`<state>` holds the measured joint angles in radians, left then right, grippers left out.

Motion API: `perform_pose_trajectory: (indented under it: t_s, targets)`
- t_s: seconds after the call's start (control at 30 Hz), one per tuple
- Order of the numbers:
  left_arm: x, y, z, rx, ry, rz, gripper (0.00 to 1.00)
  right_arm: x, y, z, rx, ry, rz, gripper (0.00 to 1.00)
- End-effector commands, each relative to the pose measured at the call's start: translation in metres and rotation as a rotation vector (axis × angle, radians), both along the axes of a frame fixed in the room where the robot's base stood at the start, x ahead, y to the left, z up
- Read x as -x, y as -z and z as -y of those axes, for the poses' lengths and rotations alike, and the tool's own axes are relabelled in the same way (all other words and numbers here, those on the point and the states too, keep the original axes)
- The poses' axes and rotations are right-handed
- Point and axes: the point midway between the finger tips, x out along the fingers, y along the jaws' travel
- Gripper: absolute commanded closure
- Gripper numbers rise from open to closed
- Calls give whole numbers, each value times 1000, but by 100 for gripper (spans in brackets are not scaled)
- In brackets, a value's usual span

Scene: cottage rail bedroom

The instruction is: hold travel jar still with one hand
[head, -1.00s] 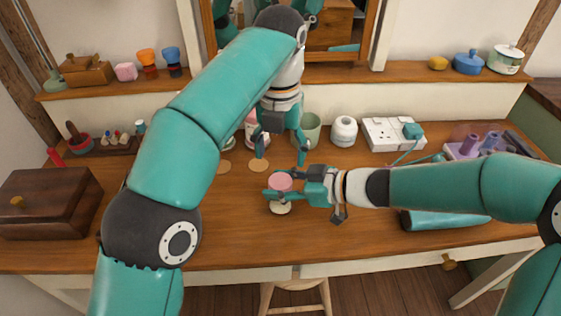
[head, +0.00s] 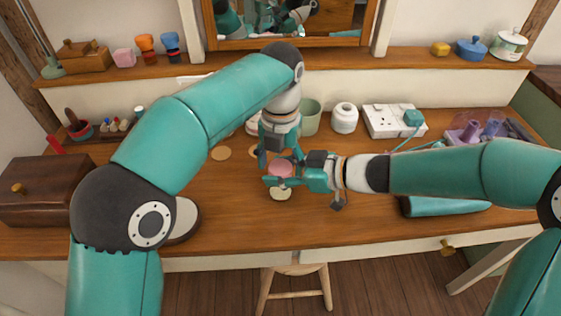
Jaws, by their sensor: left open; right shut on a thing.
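The travel jar (head: 281,194) stands upright on the wooden table near its middle, with a pink lid and a cream lower part. My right gripper (head: 277,179) reaches in from the right and is shut around the jar, hiding part of its side. My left gripper (head: 280,158) points down just above and behind the pink lid, fingers open on either side. I cannot tell whether it touches the lid.
A green cup (head: 310,118), a white round jar (head: 344,118) and a socket strip (head: 385,122) stand behind. A teal roll (head: 445,207) lies at right, a brown box (head: 42,188) at left. A cream-topped round thing (head: 185,217) is partly behind my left arm.

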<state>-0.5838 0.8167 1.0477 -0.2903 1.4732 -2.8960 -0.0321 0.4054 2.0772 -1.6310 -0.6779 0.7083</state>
Motion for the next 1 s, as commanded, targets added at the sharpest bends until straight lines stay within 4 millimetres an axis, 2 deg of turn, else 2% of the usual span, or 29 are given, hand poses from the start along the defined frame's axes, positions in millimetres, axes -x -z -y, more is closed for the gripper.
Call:
perform_pose_trajectory:
  t_s: [0.03,0.17,0.53,0.67,0.87,1.0]
  targets:
    - [0,1,0,0,0,0,28,3,8,-1,9,-4,-14,100]
    - [0,1,0,0,0,0,28,3,8,0,9,-4,-14,100]
    - [0,1,0,0,0,-1,90,3,8,0,9,-4,-14,100]
    - [0,1,0,0,-37,-1,91,3,8,0,10,-4,-14,100]
    - [0,1,0,2,-256,-2,91,3,8,0,10,-3,-14,100]
    - [0,0,0,2,-302,-3,91,3,8,0,9,-3,-15,100]
